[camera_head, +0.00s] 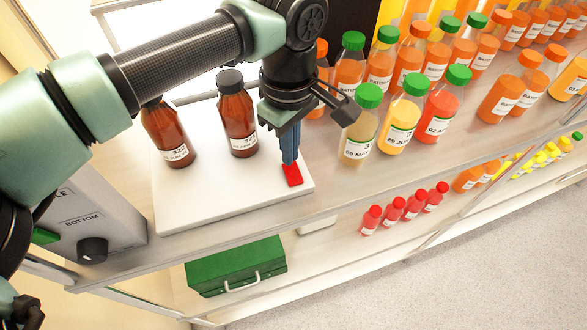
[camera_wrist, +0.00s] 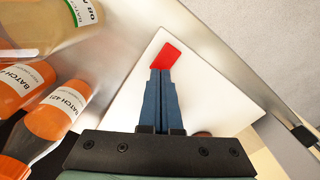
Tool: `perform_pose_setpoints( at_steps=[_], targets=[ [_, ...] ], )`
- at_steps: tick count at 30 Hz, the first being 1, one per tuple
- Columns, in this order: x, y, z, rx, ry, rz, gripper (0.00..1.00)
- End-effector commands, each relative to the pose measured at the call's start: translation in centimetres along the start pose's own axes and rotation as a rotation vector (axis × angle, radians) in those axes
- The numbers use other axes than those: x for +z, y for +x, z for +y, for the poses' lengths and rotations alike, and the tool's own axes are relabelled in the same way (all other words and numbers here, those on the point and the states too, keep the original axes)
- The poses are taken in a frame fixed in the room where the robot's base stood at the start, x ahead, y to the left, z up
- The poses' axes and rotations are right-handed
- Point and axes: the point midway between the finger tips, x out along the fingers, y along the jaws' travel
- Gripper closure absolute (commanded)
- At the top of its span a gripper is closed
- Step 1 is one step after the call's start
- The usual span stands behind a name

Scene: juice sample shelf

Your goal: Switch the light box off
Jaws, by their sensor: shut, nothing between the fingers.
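The light box (camera_head: 215,193) is a flat white slab on the shelf, with a red switch (camera_head: 292,175) at its front right corner. In the wrist view the red switch (camera_wrist: 166,56) lies just past my fingertips, on the white top of the light box (camera_wrist: 215,95). My gripper (camera_head: 289,162) points down at the switch with its blue fingers together and empty. The fingertips (camera_wrist: 161,70) overlap the near edge of the switch in view; whether they touch it I cannot tell. Two brown bottles with dark caps, one on the left (camera_head: 167,133) and one on the right (camera_head: 236,115), stand on the box.
Several green-capped juice bottles (camera_head: 398,122) stand close to the right of my gripper. A grey device with a black knob (camera_head: 92,250) stands at left. A green case (camera_head: 236,266) and small red bottles (camera_head: 392,211) are on the lower shelf.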

Motion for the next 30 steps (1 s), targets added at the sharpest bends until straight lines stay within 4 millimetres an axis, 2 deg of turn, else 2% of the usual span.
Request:
perform_pose_setpoints(
  at_steps=[30],
  targets=[
    [-0.01, 0.99, 0.0, 0.0, 0.0, 0.0, 1.0]
  ],
)
